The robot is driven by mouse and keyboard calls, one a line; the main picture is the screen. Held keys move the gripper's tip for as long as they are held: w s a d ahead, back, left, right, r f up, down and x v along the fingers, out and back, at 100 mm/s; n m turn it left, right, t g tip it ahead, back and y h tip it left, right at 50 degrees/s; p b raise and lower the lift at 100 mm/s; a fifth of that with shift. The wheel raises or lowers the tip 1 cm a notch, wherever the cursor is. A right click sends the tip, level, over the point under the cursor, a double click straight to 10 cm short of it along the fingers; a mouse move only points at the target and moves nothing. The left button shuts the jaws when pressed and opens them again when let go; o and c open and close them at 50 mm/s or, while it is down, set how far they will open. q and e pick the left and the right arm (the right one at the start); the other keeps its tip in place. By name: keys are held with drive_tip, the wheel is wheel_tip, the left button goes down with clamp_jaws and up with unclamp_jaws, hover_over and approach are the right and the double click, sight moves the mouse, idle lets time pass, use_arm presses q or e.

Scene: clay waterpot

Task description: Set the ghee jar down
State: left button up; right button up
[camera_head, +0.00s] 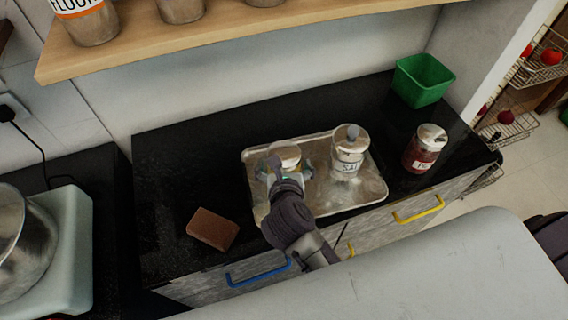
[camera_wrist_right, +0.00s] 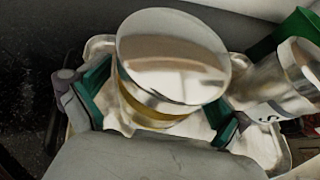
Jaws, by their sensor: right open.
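The ghee jar (camera_head: 285,152), with a shiny silver lid, stands on the left part of a metal tray (camera_head: 337,207). In the right wrist view the jar (camera_wrist_right: 150,100) shows a golden-yellow band below its lid, and no label is readable. My right gripper (camera_head: 288,173) is at the jar, with its green-padded fingers open on either side of it. The right wrist view shows these fingers (camera_wrist_right: 158,108) spread apart with gaps beside the jar. The jar's lower front is hidden by my gripper. My left gripper is not in view.
A salt jar (camera_head: 347,158) stands right of the ghee jar on the tray. A red-filled jar (camera_head: 422,155) and green bin (camera_head: 422,80) stand farther right. A brown block (camera_head: 212,229) lies left of the tray. The black counter (camera_head: 185,165) is clear behind the block. A wooden shelf (camera_head: 200,35) overhangs the back.

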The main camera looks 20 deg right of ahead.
drive_tip(key=shift+r, duration=0.25)
drive_tip(key=p+v, duration=0.4)
drive_tip(key=v, duration=0.8)
drive_tip(key=shift+f, duration=0.1)
